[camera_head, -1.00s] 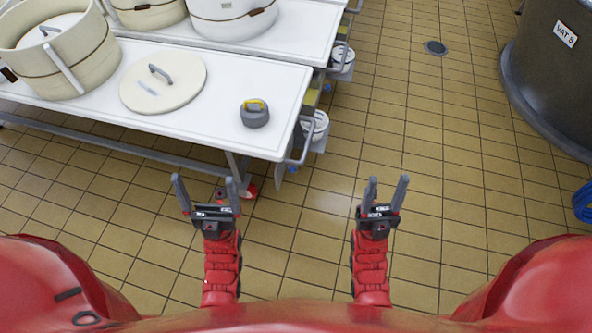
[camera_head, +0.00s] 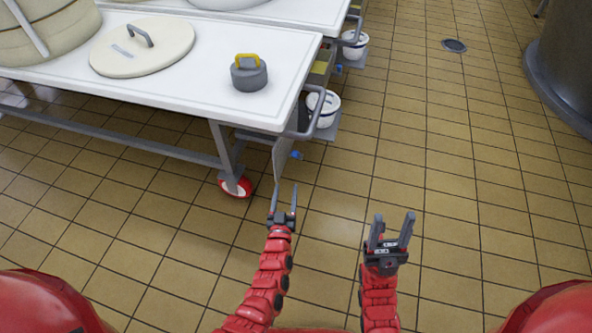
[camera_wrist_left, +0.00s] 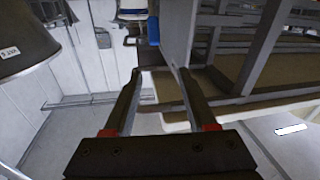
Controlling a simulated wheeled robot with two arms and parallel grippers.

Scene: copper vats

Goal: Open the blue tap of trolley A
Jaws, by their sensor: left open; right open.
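The near trolley (camera_head: 190,68) has a white top and grey frame; I cannot read a letter on it. A small blue part (camera_head: 297,155), likely its tap, shows low beside a grey plate at the right end. In the left wrist view a blue part (camera_wrist_left: 153,30) is beyond the fingertips, beside the grey plate. My left gripper (camera_head: 284,198) is open and empty, below and apart from the blue part; its fingers also show in the wrist view (camera_wrist_left: 158,88). My right gripper (camera_head: 393,228) is open and empty over the floor, further right.
A pale lid (camera_head: 142,48) and a grey weight with a yellow handle (camera_head: 249,74) lie on the trolley. A white bucket (camera_head: 323,108) hangs at its right end. A red caster (camera_head: 235,186) stands below. A second trolley is behind. Floor on the right is clear up to a dark vat (camera_head: 570,70).

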